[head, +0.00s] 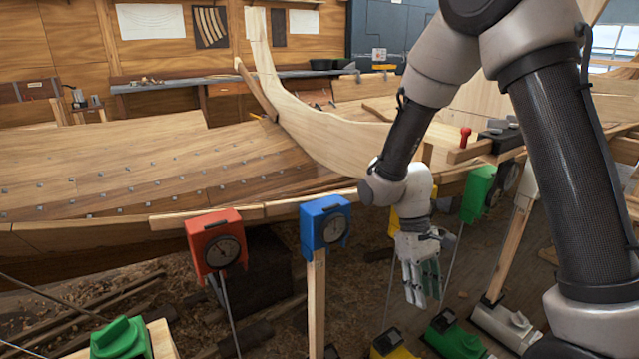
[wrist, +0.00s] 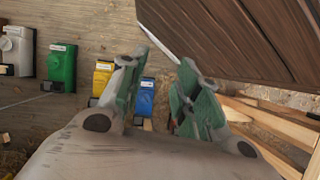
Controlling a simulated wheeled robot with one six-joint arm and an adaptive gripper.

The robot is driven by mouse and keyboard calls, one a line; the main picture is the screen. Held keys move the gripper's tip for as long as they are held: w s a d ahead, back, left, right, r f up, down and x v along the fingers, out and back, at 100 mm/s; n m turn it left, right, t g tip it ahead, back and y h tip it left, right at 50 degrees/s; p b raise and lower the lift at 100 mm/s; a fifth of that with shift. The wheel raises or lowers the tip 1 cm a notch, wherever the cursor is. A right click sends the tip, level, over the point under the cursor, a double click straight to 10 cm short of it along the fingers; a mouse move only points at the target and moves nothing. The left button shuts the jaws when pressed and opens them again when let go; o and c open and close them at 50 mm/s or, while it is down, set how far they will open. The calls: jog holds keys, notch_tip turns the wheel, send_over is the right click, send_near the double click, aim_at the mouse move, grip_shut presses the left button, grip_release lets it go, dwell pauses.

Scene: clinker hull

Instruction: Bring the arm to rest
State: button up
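My gripper (head: 424,283) hangs below my bent arm in the head view, fingers pointing down, in front of the hull's edge and to the right of the blue dial box (head: 325,225). The wrist view shows my gripper (wrist: 160,82) from behind, with its two green-padded fingers apart and nothing held between them. The yellow dial box (head: 394,222) is partly hidden behind my arm. A blue block (wrist: 146,98) shows beyond the fingers in the wrist view, partly covered by the left finger.
A red dial box (head: 211,250) and a green dial box (head: 478,193) stand along the planked hull (head: 120,180). Green (head: 455,337) and yellow (head: 395,346) blocks lie low near my gripper. In the wrist view, dark planking (wrist: 235,35) fills the upper right.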

jog(key=s+d+r+m+t, duration=0.1)
jog(key=s+d+r+t, duration=0.2)
jog(key=r, duration=0.5)
jog(key=s+d+r+m+t+y, duration=0.1)
jog(key=s+d+r+m+t, duration=0.1)
jog(key=d+r, duration=0.4)
jog(key=s+d+r+m+t+y, duration=0.1)
jog(key=s+d+r+m+t, duration=0.1)
jog(key=s+r, duration=0.4)
notch_tip(320, 180, up, 6)
jog(key=d+t, duration=0.1)
jog(key=d, duration=0.1)
jog(key=shift+d+f+t, duration=0.2)
jog(key=shift+d+t, duration=0.15)
jog(key=shift+t, duration=0.05)
